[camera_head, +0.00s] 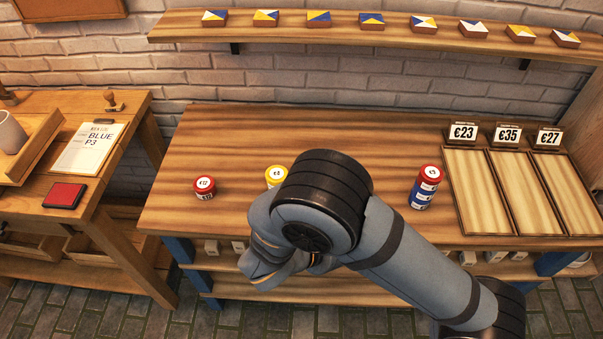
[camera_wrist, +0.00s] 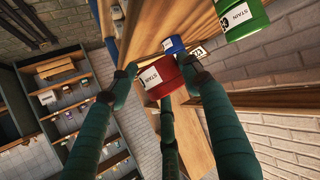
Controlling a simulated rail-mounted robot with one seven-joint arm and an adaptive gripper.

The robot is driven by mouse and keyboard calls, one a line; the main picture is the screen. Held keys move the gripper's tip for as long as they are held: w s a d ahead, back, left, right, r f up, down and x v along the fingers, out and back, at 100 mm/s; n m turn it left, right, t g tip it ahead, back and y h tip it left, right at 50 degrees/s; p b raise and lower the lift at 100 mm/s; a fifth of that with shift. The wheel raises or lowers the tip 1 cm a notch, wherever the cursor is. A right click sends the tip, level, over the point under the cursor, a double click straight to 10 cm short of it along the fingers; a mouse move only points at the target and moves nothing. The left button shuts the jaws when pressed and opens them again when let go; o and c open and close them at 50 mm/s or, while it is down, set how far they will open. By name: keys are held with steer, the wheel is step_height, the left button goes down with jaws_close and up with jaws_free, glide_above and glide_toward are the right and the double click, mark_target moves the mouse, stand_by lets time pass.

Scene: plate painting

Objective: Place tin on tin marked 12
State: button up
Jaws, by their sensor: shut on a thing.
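A short red tin (camera_head: 204,188) stands upright on the left part of the workbench, and the label on its top seems to read 12. My gripper (camera_wrist: 158,72) is shut on a red tin (camera_wrist: 153,80) with a white STAIN label, held between its fingertips in the wrist view. The held tin is hidden behind my arm in the head view. A yellow-sided tin (camera_head: 275,174) stands right of the red one, partly hidden by my arm. A red tin (camera_head: 431,174) sits on a blue tin (camera_head: 421,196) further right.
The wrist view also shows a green tin (camera_wrist: 240,18) and a blue tin (camera_wrist: 174,45). Wooden trays (camera_head: 472,190) with price signs fill the bench's right end. A wall shelf (camera_head: 345,30) holds several small tiles. The workbench (camera_head: 240,130) is clear behind the tins.

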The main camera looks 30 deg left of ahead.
steer(key=s+a+r+n+y, duration=0.1)
steer(key=s+a+r, duration=0.1)
steer(key=a, duration=0.5)
steer(key=s+a+r, duration=0.2)
steer(key=a+r, duration=0.1)
steer(key=a, duration=0.5)
steer(key=w+r+n+t+y, duration=0.1)
steer(key=w+r+n+y, duration=0.1)
steer(key=w+r, duration=0.3)
step_height(320, 180, up, 3)
steer(key=shift+w+f+b, duration=0.15)
steer(key=shift+w+b, duration=0.15)
steer(key=shift+b, duration=0.1)
steer(key=shift+a, duration=0.2)
steer(key=p, duration=0.4)
glide_above(274, 178)
step_height(274, 178, down, 7)
steer(key=shift+s+d+r, duration=0.1)
steer(key=shift+f, duration=1.95)
